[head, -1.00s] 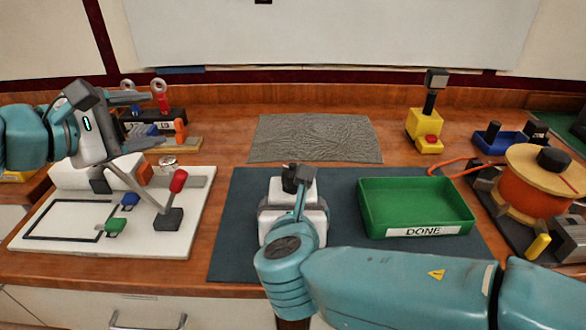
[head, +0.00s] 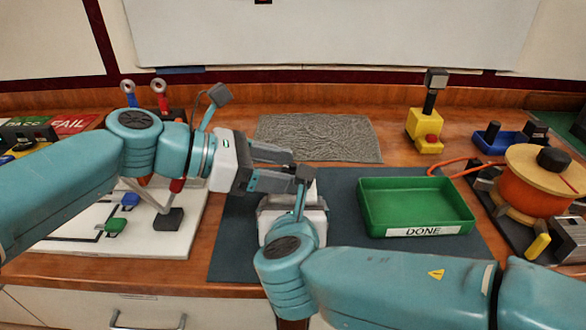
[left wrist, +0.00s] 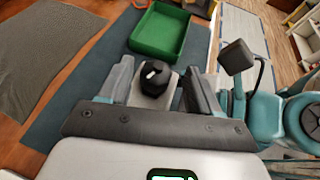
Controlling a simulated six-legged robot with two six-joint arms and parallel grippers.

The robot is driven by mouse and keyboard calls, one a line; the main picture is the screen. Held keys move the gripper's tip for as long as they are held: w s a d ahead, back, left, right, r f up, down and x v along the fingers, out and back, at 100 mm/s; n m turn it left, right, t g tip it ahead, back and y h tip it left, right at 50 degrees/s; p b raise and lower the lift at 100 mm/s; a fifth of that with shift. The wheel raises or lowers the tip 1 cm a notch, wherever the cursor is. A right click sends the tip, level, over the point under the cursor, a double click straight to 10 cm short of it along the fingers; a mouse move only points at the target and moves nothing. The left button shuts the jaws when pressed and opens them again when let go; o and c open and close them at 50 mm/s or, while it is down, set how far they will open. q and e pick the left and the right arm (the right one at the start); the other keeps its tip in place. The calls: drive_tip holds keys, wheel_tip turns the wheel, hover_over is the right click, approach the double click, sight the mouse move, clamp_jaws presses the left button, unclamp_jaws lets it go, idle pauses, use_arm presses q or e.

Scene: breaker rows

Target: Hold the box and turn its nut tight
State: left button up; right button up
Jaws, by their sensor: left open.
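The box (left wrist: 168,98) is light grey and stands over the dark mat, with a black nut (left wrist: 154,77) on top. In the head view only a pale bit of the box (head: 311,189) shows, behind my arms. My left gripper (head: 291,168) is open, its fingers pointing right at the nut's place. In the left wrist view the nut shows between the two spread fingers; I cannot tell whether they touch it. My right gripper (head: 292,222) is at the near side of the box. Its fingers are hidden, so its hold on the box cannot be seen.
A green DONE tray (head: 415,231) sits right of the box on the dark mat (head: 232,262). A white board with a red-handled lever (head: 168,217) lies left, under my left arm. A grey textured mat (head: 318,137) lies behind. An orange cable reel (head: 530,192) stands far right.

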use_arm(q)
drive_tip(key=shift+x, duration=1.2)
use_arm(e)
drive_tip(key=shift+f, duration=0.3)
use_arm(q)
drive_tip(key=shift+c, duration=0.3)
drive_tip(key=c, duration=0.9)
drive_tip(key=shift+m+g, duration=1.6)
drive_tip(key=shift+g, duration=0.2)
drive_tip(key=shift+s, duration=0.1)
drive_tip(key=o, duration=1)
drive_tip(key=shift+c, duration=0.2)
drive_tip(key=shift+a, duration=0.15)
